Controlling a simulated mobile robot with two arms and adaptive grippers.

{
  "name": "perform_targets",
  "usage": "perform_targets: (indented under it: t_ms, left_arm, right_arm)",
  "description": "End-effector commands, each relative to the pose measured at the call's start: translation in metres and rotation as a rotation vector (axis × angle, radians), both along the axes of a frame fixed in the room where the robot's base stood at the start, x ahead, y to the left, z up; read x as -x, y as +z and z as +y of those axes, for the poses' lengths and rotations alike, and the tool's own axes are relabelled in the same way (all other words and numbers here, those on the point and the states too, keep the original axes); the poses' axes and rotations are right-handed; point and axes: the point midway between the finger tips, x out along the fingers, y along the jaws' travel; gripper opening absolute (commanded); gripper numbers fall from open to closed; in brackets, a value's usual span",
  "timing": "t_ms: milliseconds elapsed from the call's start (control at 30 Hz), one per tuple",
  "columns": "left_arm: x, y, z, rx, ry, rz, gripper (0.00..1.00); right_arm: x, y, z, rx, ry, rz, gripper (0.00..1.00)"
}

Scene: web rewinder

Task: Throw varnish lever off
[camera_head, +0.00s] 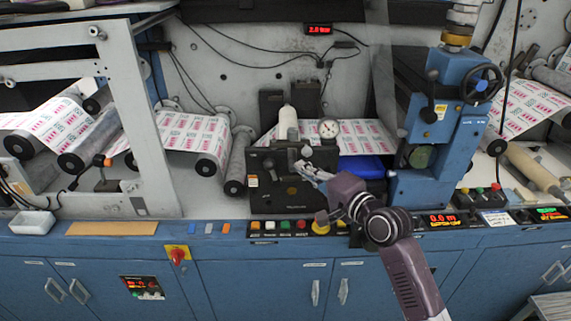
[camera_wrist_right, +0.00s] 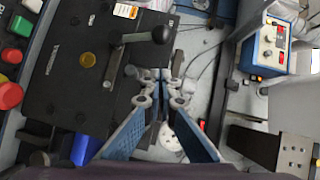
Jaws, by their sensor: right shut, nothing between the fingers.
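The varnish lever (camera_wrist_right: 160,35) is a short grey arm with a black ball knob on the dark varnish unit (camera_wrist_right: 62,72), in the right wrist view. My right gripper (camera_head: 310,171) is shut and empty at the unit's upper right. In the right wrist view its fingertips (camera_wrist_right: 164,76) are close below the knob; I cannot tell whether they touch it. My left gripper is out of view.
A dial gauge (camera_head: 329,129) and a white cylinder (camera_head: 288,122) stand behind the unit. A row of push buttons (camera_head: 285,226) runs along the bench edge below. A blue press column with a handwheel (camera_head: 480,84) rises to the right of my arm.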

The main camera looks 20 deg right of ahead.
Motion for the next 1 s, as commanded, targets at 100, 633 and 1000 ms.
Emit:
perform_targets:
  t_ms: [100,633,1000]
  left_arm:
    - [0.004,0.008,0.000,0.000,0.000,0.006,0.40]
    - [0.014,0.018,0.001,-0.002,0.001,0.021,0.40]
    - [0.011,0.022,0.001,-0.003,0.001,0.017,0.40]
  right_arm:
    - [-0.019,0.000,0.010,-0.003,0.002,0.001,0.00]
    - [-0.032,-0.010,0.039,0.002,-0.001,0.000,0.00]
    - [-0.043,-0.007,0.039,0.028,-0.001,0.006,0.00]
